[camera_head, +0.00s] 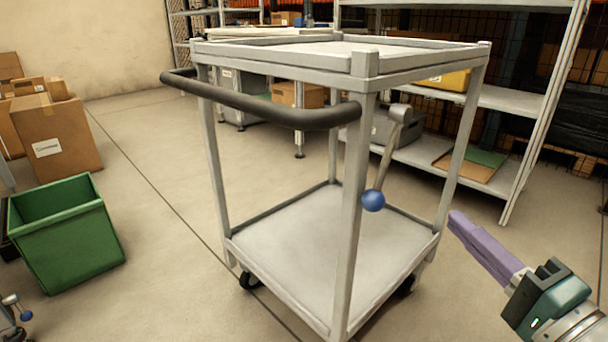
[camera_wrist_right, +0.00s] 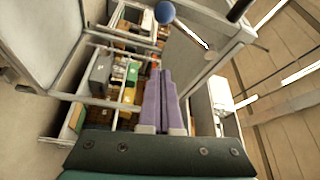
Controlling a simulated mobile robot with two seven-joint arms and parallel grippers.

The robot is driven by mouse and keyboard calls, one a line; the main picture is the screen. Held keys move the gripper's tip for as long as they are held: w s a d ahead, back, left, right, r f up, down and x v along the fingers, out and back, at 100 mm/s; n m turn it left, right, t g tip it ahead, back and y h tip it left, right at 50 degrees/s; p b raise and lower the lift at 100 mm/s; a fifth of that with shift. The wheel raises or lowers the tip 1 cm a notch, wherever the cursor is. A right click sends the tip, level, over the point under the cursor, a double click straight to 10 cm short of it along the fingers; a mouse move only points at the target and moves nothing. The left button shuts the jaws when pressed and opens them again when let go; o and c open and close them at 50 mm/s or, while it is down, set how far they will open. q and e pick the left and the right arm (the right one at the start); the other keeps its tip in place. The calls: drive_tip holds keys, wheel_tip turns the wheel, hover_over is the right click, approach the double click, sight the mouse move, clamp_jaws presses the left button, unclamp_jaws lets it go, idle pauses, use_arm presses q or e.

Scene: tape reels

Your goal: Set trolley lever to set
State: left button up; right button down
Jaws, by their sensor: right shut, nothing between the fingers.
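The grey trolley (camera_head: 285,235) stands in the middle of the head view, with a black push handle (camera_head: 262,108) on its left side. Its lever (camera_head: 386,155) hangs down from a pivot near the top of the front post and ends in a blue ball knob (camera_head: 373,200). My right gripper (camera_head: 456,220) is shut and empty, right of the trolley and apart from the knob. In the right wrist view the purple fingers (camera_wrist_right: 163,78) are together, and the blue knob (camera_wrist_right: 164,12) shows beyond their tips at the top.
A green bin (camera_head: 68,240) stands on the floor at the left, with cardboard boxes (camera_head: 58,135) behind it. Shelving (camera_head: 520,100) with boxes stands behind the trolley at the right. Floor between bin and trolley is clear.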

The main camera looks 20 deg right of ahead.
sight(384, 166)
drive_tip(key=w+b, duration=0.4)
drive_tip(key=w, duration=0.6)
drive_tip(key=a, duration=0.1)
drive_tip(key=s+a, duration=0.1)
drive_tip(key=a, duration=0.1)
drive_tip(key=shift+a, duration=0.2)
